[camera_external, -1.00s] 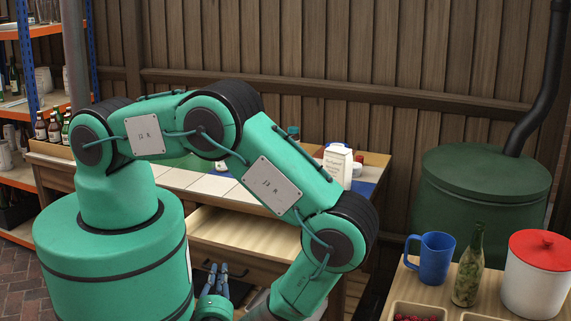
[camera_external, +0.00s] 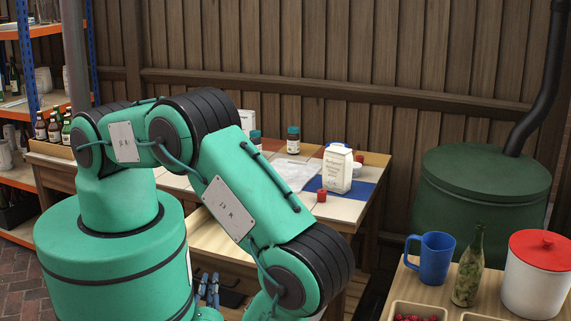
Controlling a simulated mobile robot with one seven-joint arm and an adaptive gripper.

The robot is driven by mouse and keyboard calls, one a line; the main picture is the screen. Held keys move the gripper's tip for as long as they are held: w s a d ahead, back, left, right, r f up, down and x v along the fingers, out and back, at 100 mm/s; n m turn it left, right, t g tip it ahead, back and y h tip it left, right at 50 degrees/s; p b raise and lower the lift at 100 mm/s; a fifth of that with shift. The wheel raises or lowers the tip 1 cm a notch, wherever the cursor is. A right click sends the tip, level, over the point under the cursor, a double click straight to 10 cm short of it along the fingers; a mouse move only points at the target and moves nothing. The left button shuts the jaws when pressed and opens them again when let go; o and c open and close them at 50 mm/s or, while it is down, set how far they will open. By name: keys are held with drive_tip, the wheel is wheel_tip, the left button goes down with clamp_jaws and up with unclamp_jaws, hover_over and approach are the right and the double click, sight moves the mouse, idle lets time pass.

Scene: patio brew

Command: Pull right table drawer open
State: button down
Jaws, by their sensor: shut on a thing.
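The table (camera_external: 345,207) stands against the fence, mostly behind my arm. Below its top, a pale wooden drawer (camera_external: 213,238) juts out toward me, open, with its right part hidden by my arm. A dark handle (camera_external: 232,298) shows on the wooden front below. My gripper (camera_external: 208,289), with blue fingers, is low in front of the table, left of my forearm. Its fingers are close together, shut on what seems to be a drawer handle; the contact itself is too small and partly hidden to see.
A side table at right holds a blue mug (camera_external: 432,258), a green bottle (camera_external: 469,268) and a red-lidded pot (camera_external: 538,275). A green barrel (camera_external: 480,195) stands behind.

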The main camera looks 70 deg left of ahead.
drive_tip(key=shift+d, duration=0.15)
drive_tip(key=c, duration=1.7)
unclamp_jaws()
drive_tip(key=shift+v, duration=5.9)
